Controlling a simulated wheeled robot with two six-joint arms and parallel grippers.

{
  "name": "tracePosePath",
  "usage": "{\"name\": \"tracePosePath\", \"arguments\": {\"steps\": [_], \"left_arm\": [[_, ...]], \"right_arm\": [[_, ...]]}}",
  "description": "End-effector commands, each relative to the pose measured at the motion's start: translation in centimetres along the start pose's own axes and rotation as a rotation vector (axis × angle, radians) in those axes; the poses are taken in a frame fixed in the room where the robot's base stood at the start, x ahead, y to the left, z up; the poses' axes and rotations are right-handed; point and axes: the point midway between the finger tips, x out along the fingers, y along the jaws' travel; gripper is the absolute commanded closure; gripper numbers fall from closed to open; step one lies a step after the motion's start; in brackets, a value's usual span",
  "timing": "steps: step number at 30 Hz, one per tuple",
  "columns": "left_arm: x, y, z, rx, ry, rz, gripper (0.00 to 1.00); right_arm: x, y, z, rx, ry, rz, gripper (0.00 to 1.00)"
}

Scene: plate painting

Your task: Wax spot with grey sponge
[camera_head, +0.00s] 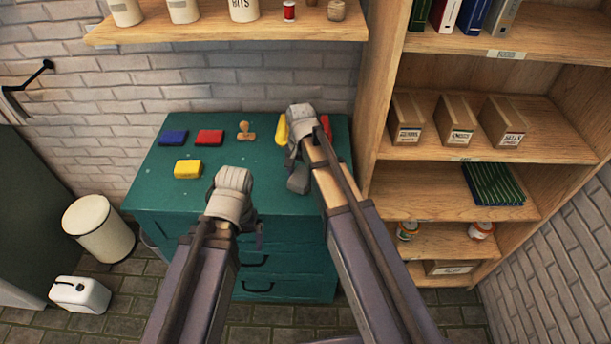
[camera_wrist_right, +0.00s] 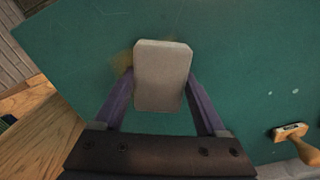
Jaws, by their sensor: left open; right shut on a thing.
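The grey sponge (camera_wrist_right: 162,76) is clamped between the two fingers of my right gripper (camera_wrist_right: 160,92) in the right wrist view. In the head view the grey sponge (camera_head: 298,181) shows below my right gripper (camera_head: 299,158), over the right part of the green cabinet top. A brownish-yellow spot (camera_wrist_right: 122,61) on the green top shows at the sponge's left edge; the sponge hides part of it. I cannot tell whether the sponge touches the top. My left gripper (camera_head: 232,192) is open over the cabinet's front edge, its fingers mostly hidden.
The green cabinet top (camera_head: 150,188) also holds a blue block (camera_head: 173,137), a red block (camera_head: 209,138), a yellow block (camera_head: 188,169) and a wooden-handled tool (camera_head: 246,131). A yellow object (camera_head: 282,129) lies beside my right gripper. A wooden shelf unit (camera_head: 455,190) stands at right.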

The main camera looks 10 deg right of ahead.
Motion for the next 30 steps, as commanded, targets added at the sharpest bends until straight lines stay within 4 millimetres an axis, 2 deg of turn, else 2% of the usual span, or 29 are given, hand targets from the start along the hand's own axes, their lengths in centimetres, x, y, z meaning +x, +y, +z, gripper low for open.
{"name": "tracePosePath", "arguments": {"steps": [6,12,23,30], "left_arm": [[0.1,0.0,0.0,0.000,0.000,0.000,0.00],[0.2,0.0,0.0,0.000,0.000,0.000,0.00],[0.0,0.0,0.0,0.000,0.000,0.000,0.00],[0.1,0.0,0.0,0.000,0.000,0.000,0.00]], "right_arm": [[0.1,-1.9,0.8,-0.003,-0.001,-0.002,0.71],[0.2,-2.9,1.3,-0.003,-0.002,-0.003,0.71],[0.0,-2.5,1.1,-0.002,-0.001,-0.003,0.71],[0.1,-0.8,0.4,0.000,0.000,-0.001,0.71]]}}
